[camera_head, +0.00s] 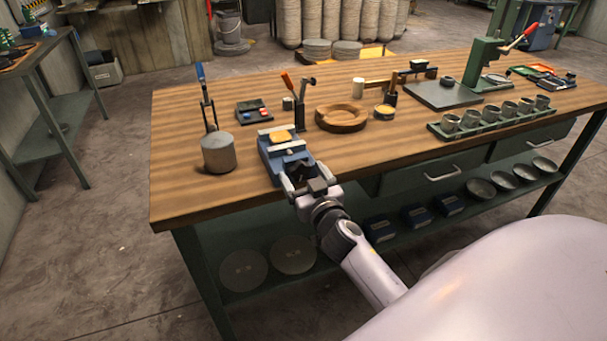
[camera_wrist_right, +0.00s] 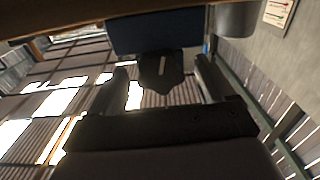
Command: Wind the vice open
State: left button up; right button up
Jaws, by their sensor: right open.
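The blue vice (camera_head: 270,158) stands at the front edge of the wooden bench, with pale jaw bars on top. A tan block (camera_head: 281,137) shows at its jaws; I cannot tell how tightly it sits. My right gripper (camera_head: 303,180) is at the vice's front end, just off the bench edge. In the right wrist view, the vice's blue front (camera_wrist_right: 150,32) is straight ahead. A dark handle piece (camera_wrist_right: 160,70) with a pale slot lies between the open fingers of my right gripper (camera_wrist_right: 162,78), with gaps at both sides. My left gripper is out of view.
A grey cylinder (camera_head: 218,155) stands left of the vice; it also shows in the right wrist view (camera_wrist_right: 237,18). A wooden ring (camera_head: 341,118) and a dark upright tool (camera_head: 299,112) are nearby. A drawer (camera_head: 430,170) is below the bench top, right of my wrist.

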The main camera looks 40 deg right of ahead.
jog(key=shift+w, duration=0.15)
jog(key=shift+c, duration=0.3)
jog(key=c, duration=1)
